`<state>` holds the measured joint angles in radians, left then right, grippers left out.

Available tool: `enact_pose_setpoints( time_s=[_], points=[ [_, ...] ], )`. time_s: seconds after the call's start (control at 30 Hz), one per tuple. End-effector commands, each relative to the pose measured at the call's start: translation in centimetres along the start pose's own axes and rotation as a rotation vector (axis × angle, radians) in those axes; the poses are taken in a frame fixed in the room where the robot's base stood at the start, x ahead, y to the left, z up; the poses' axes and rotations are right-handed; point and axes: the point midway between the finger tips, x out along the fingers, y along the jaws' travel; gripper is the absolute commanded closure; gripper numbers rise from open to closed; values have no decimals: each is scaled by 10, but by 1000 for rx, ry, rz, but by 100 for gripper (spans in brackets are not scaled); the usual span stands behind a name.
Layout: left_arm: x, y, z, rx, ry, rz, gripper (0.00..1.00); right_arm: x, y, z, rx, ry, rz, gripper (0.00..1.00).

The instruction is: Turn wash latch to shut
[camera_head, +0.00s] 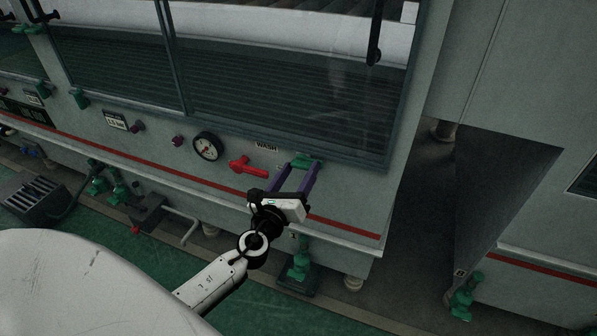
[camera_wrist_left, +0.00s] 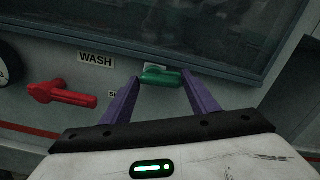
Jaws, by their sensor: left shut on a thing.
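A green latch (camera_head: 303,161) sits at the lower edge of the window frame, right of the WASH label (camera_head: 267,146). In the left wrist view the green latch (camera_wrist_left: 160,78) lies roughly level between my purple fingers. My left gripper (camera_head: 300,167) is shut on the green latch, with one finger at each end of it. It also shows in the left wrist view (camera_wrist_left: 160,85). A label behind the latch is mostly hidden. A red handle (camera_head: 248,165) is left of the gripper, below the WASH label, and points sideways. My right gripper is not in view.
A round gauge (camera_head: 207,146) and dark red knobs (camera_head: 177,141) are on the panel to the left. Other green latches (camera_head: 80,99) line the window frame. Green valves (camera_head: 299,262) stand below the machine. A gap (camera_head: 415,210) opens right of the machine.

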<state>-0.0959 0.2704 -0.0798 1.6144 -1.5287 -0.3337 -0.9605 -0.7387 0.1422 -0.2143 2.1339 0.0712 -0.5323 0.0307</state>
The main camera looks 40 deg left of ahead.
Motion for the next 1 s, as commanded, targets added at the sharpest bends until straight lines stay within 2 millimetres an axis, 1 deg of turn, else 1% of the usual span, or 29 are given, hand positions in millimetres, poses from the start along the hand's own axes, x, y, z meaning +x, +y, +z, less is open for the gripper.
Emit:
enact_pose_setpoints(
  time_s=[0.13,0.17,0.23,0.27,0.53,0.63,0.77,1.0],
  points=[
    [-1,-2,-2,-2,4,-4,68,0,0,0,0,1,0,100],
    [-1,-2,-2,-2,4,-4,43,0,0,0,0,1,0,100],
    [-1,-2,-2,-1,4,-3,31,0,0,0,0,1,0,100],
    [-1,-1,-2,-1,3,-3,28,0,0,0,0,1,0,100],
    [-1,-1,-1,-1,2,-1,28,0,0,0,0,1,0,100],
    [-7,0,-1,0,2,-1,28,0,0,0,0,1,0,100],
    [-27,0,-2,1,5,-1,28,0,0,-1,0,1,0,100],
    [-75,0,-2,0,5,-2,28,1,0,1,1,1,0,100]
  ],
)
